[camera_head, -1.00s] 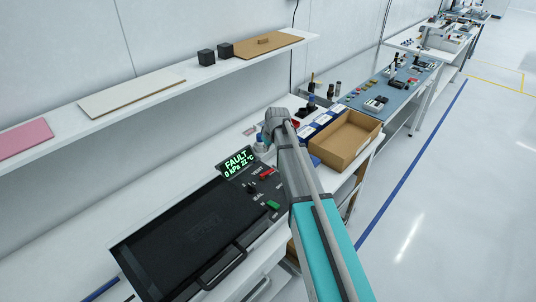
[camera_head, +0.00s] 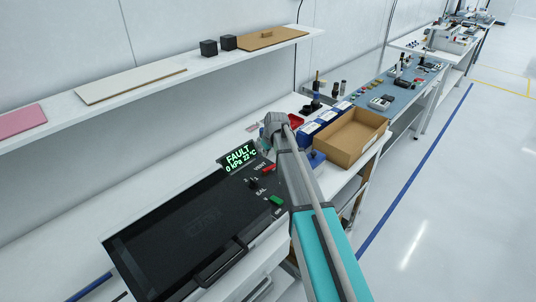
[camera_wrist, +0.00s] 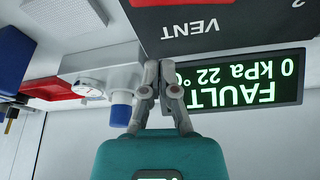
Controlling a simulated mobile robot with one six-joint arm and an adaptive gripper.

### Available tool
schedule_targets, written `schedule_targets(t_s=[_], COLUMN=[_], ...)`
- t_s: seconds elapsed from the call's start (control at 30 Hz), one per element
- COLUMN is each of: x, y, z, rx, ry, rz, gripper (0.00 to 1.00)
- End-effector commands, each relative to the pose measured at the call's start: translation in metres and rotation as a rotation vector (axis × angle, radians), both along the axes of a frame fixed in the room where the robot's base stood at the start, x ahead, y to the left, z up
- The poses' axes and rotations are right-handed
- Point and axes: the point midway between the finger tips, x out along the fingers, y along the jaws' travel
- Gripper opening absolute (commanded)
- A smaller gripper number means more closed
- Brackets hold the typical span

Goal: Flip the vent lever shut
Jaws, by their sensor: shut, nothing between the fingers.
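The black machine panel (camera_head: 252,194) carries a lit display (camera_head: 240,157) reading "FAULT, 0 kPa 22 °C". The red vent lever (camera_head: 268,168) lies beside the "VENT" label, just left of my arm. In the wrist view the panel is upside down. The "VENT" label (camera_wrist: 190,28) and display (camera_wrist: 240,85) show, and a sliver of red, likely the lever (camera_wrist: 152,2), is cut by the top edge. My gripper (camera_wrist: 160,75) is shut and empty, its fingertips overlapping the panel's edge in the picture. My arm hides it in the head view. The lever's position is unclear.
A green switch (camera_head: 277,200) and black knobs are on the panel. A dark lid (camera_head: 185,240) with a handle is at lower left. A gauge (camera_wrist: 88,87) and blue cap (camera_wrist: 122,108) stand close to my fingers. A cardboard box (camera_head: 350,138) is to the right.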

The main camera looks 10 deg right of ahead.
Motion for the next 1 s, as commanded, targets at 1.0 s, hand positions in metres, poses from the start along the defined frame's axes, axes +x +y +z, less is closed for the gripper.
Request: schedule_targets(t_s=[1.0], x=[-0.029], y=[-0.016], z=[-0.023], rx=[0.001], ry=[0.0], rz=[-0.002], gripper=[0.0])
